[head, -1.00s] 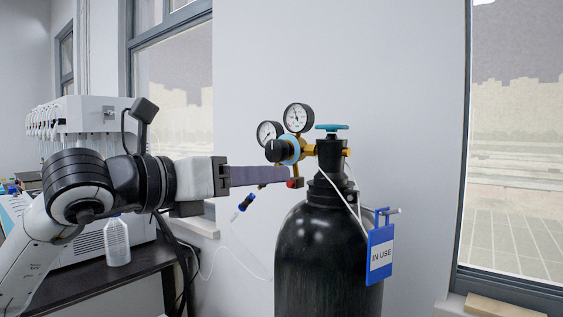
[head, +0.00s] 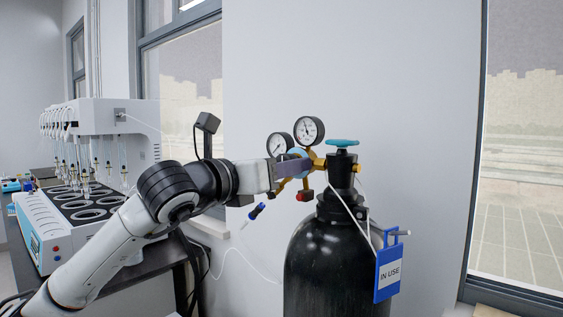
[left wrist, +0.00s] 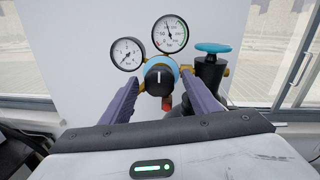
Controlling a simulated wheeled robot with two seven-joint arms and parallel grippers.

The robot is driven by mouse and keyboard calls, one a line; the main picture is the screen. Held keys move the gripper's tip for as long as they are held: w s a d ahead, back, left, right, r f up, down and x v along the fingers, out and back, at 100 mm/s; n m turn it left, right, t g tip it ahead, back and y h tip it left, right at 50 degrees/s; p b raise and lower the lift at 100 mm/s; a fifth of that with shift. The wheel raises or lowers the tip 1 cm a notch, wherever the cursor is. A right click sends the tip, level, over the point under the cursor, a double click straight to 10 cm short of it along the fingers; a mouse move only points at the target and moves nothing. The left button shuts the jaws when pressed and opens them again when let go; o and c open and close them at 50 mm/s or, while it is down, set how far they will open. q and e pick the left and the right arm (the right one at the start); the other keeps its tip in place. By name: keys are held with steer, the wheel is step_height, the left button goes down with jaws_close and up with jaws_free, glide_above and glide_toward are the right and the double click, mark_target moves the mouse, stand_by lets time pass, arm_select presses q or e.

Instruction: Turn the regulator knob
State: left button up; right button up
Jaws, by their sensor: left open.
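The regulator knob (left wrist: 159,79) is black with a white mark at its top and faces the left wrist camera. A blue ring (left wrist: 162,63) of the regulator shows behind it, with two round gauges (left wrist: 127,53) (left wrist: 170,33) above. My left gripper (left wrist: 158,88) is open, with one purple finger on each side of the knob. I cannot tell whether the fingers touch it. In the head view my left gripper (head: 306,168) reaches the regulator from the left and hides the knob. My right gripper is not in view.
The black gas cylinder (head: 325,265) stands below the regulator, with a teal valve handwheel (head: 342,142) on top and a blue "IN USE" tag (head: 388,273) at its right. A white distiller (head: 130,120) stands on a dark bench at the left. A thin tube hangs beside the cylinder.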

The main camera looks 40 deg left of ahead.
arm_select(q)
steer(key=c, duration=1.1)
steer(key=shift+o, duration=0.2)
